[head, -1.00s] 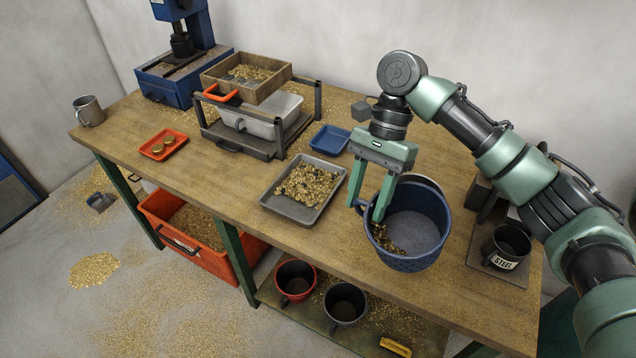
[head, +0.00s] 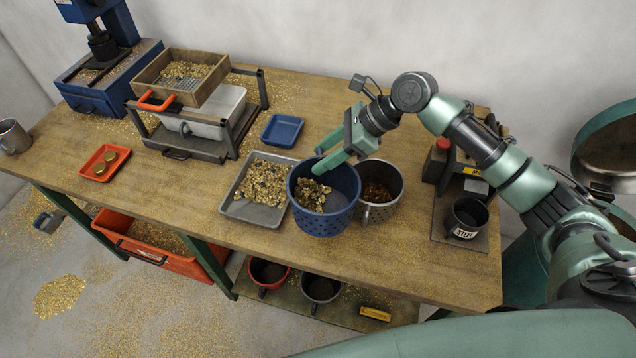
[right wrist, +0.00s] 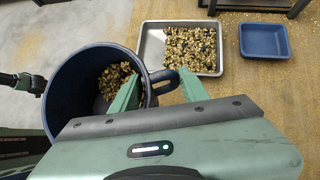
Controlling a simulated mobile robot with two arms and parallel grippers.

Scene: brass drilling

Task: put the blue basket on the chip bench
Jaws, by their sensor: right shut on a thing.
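The blue basket (head: 325,222) is a round perforated tub with brass chips inside. It is over the front part of the wooden bench (head: 400,262), between the grey chip tray and a perforated metal cup. I cannot tell whether its base touches the bench. My right gripper (head: 332,164) reaches in from behind and is shut on the basket's handle. In the right wrist view the basket (right wrist: 62,88) is at the left, its handle (right wrist: 166,82) between the fingers.
The grey chip tray (head: 240,211) is close left of the basket, the perforated cup (head: 384,196) close right. A small blue tray (head: 283,130) lies behind. A STEEL-labelled mug (head: 467,217) stands at right. The bench's front right is bare.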

